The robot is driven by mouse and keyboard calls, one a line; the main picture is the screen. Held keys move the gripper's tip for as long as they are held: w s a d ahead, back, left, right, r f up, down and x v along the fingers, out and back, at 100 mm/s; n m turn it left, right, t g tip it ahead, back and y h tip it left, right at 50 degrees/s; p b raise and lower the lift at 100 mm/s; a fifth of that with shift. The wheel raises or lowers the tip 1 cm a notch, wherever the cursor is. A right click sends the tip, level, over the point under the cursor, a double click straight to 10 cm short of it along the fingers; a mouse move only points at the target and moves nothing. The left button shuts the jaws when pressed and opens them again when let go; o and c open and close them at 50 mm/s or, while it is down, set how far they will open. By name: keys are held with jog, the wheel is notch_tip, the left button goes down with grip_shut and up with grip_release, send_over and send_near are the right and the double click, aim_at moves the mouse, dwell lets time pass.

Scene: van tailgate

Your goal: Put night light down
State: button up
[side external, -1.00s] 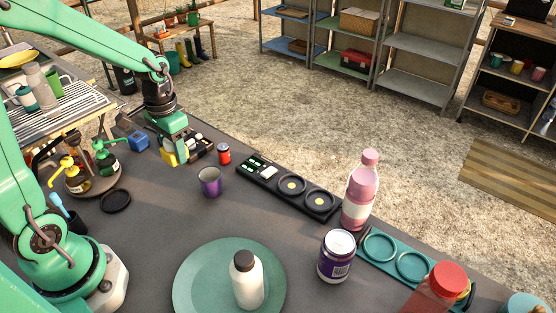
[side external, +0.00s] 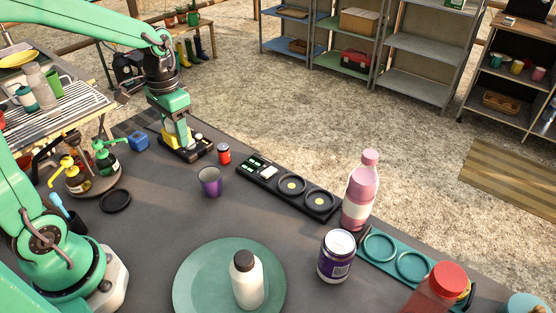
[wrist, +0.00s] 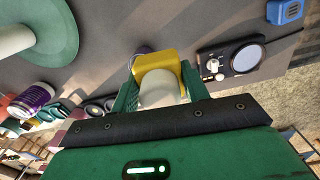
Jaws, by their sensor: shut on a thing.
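The night light, a yellow body with a white rounded part, is held between the green fingers of my gripper (wrist: 160,100) in the wrist view, its yellow face (wrist: 155,62) toward the table. In the side view, my gripper (side external: 172,122) points down at the table's far left end, with the yellow night light (side external: 171,138) partly visible below it. It appears above or just behind a black device; I cannot tell whether it touches anything.
The black device (wrist: 244,50) with a round pale disc lies close by. A blue box (side external: 138,141), a red can (side external: 223,154) and a purple cup (side external: 210,182) stand around. A black panel with round rings (side external: 318,204) lies to the right. Bare grey table (side external: 150,240) lies in front.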

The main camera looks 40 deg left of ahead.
jog(key=w+d+r+m, duration=0.1)
jog(key=w+d+m, duration=0.5)
jog(key=d, duration=0.6)
jog(key=m, duration=1.1)
send_over(364, 311)
notch_tip(364, 311, down, 8)
jog(key=f, duration=0.1)
jog(key=shift+f, duration=2)
jog(key=shift+f, duration=0.1)
jog(key=shift+f, duration=1.9)
jog(key=shift+f, duration=0.1)
